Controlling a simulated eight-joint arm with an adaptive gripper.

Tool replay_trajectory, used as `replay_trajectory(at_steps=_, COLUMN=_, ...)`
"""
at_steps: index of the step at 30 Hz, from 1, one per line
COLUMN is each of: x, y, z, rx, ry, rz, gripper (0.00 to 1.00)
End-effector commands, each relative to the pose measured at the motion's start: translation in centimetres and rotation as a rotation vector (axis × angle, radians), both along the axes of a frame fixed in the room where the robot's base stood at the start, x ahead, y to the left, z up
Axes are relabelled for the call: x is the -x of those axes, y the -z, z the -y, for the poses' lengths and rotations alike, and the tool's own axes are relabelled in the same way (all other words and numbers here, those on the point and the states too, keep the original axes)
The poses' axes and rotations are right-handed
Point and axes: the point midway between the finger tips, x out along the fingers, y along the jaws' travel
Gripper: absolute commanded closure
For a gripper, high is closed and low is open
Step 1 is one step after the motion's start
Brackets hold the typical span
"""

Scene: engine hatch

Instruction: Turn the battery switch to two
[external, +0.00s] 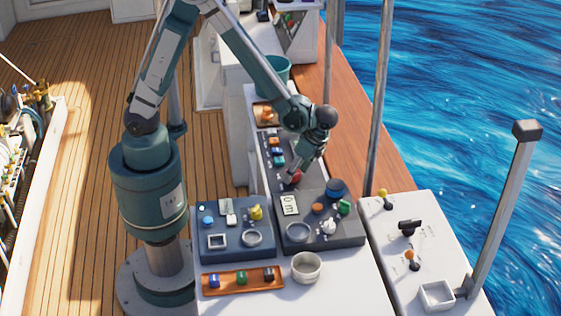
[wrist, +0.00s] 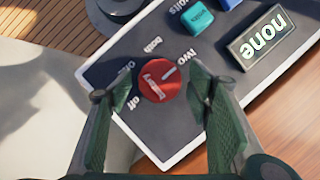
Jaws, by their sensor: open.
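The battery switch is a round red knob (wrist: 158,86) on a dark panel in the wrist view. The words off, one, both and two surround it. A white mark on its upper right side points roughly towards "two". My gripper (wrist: 149,86) is open, with one finger left of the knob and one right of it. Both fingertips look apart from the knob; their height over the panel is hard to judge. In the external view the red knob (external: 297,177) shows at the near end of the narrow dark panel, with my gripper (external: 301,167) just above it.
A display reading "none" (wrist: 263,38) and a teal knob (wrist: 197,17) share the panel. In the external view, two dark control boxes (external: 235,243) (external: 322,237), an orange tray (external: 243,280) and a white cup (external: 306,267) stand nearer. Metal poles rise at the right.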

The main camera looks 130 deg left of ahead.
Motion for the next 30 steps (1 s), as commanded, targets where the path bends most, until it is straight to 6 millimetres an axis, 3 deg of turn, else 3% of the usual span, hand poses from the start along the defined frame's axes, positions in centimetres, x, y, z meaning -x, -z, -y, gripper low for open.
replay_trajectory(at_steps=11, x=-0.9, y=-2.1, z=0.0, rx=0.000, ry=0.000, rz=0.000, gripper=0.50)
replay_trajectory(at_steps=30, x=-4.1, y=-10.0, z=-0.2, rx=0.000, ry=0.001, rz=0.000, gripper=0.50)
